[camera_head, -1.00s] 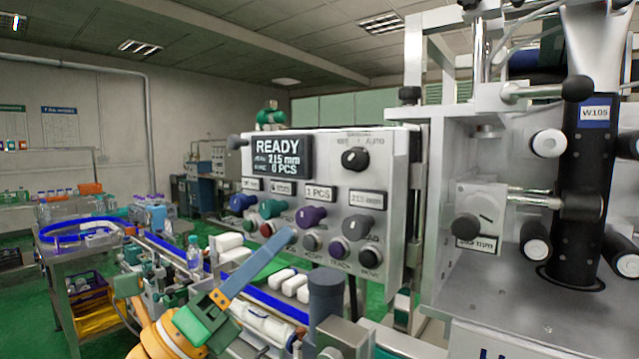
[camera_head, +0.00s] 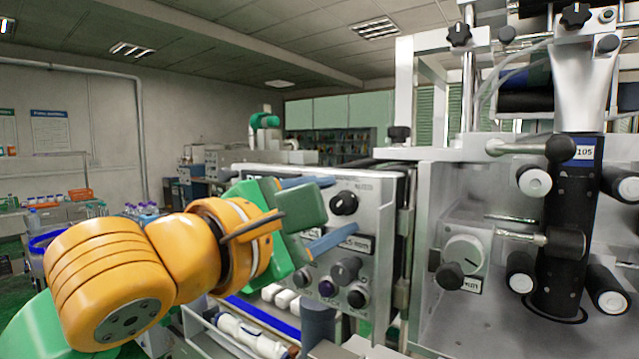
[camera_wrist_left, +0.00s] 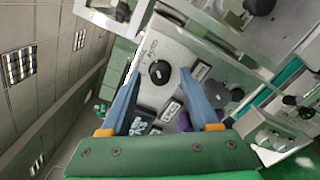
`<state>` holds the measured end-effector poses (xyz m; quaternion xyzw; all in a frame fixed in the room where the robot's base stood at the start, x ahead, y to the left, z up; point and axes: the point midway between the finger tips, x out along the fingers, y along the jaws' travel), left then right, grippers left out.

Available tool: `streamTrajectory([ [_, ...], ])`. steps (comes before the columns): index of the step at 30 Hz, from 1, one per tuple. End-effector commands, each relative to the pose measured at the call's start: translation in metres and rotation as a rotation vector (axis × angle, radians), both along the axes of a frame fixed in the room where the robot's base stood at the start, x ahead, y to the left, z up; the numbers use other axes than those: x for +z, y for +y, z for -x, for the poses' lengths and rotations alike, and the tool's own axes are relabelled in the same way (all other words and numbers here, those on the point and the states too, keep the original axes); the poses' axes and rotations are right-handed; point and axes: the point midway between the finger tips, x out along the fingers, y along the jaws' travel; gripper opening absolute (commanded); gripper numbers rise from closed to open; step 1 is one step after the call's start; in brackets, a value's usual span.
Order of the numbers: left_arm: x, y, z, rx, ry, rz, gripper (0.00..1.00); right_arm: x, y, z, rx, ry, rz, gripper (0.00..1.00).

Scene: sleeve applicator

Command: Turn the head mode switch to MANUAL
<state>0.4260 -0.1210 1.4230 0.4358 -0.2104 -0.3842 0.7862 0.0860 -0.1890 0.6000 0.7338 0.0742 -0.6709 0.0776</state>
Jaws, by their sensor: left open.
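The head mode switch appears to be the black rotary knob (camera_head: 344,203) at the top of the grey control panel (camera_head: 385,215); part of an AUTO label shows at its upper right. A short white mark is on the knob's face; I cannot tell its exact setting. My left gripper (camera_head: 345,206) is open, one blue finger above and one below the knob. In the left wrist view the knob (camera_wrist_left: 160,72) lies between the fingertips (camera_wrist_left: 160,75); contact is not visible. The gripper hides the panel's display and left controls. My right gripper is not in view.
Lower on the panel are a grey knob (camera_head: 345,270) and a black knob (camera_head: 357,297). To the right stands the machine frame with a white dial (camera_head: 464,255) and a black column (camera_head: 565,235) with rollers. Conveyors with white items run below the panel.

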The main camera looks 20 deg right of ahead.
Motion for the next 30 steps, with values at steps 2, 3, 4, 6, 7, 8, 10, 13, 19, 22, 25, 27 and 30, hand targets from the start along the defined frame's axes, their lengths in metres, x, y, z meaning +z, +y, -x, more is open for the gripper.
streamTrajectory([
  [2,0.001,-0.004,-0.003,0.001,-0.001,0.001,0.62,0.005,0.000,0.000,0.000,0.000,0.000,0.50],
  [3,0.000,-0.004,-0.004,0.001,-0.001,0.001,0.62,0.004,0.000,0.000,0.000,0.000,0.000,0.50],
  [4,0.000,-0.005,-0.004,0.000,-0.001,0.001,0.62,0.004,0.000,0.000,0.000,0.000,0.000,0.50],
  [6,-0.001,-0.004,-0.004,0.000,-0.001,0.001,0.62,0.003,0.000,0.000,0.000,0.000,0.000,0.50],
  [7,-0.001,-0.004,-0.004,0.000,0.000,0.002,0.62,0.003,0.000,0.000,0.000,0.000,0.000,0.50],
  [8,-0.001,-0.004,-0.004,0.000,0.000,0.002,0.62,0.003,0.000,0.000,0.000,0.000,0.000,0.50],
  [10,-0.001,-0.004,-0.004,0.000,0.000,0.002,0.46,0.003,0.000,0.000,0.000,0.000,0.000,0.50],
  [13,-0.001,-0.004,-0.003,0.000,0.000,0.002,0.19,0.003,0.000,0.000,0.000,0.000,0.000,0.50],
  [19,-0.001,-0.004,-0.003,-0.001,0.000,0.003,0.00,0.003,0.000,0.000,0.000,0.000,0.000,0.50],
  [22,-0.001,-0.004,-0.003,-0.001,0.005,0.006,0.00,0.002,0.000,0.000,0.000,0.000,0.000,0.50],
  [25,-0.002,-0.004,-0.003,-0.001,0.020,0.019,0.00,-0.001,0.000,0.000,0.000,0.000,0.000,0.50],
  [27,-0.003,-0.004,-0.003,-0.002,0.042,0.036,0.00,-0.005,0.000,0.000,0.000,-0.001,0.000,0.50],
  [30,-0.003,-0.004,-0.003,-0.001,0.085,0.070,0.00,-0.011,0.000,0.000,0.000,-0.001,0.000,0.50],
])
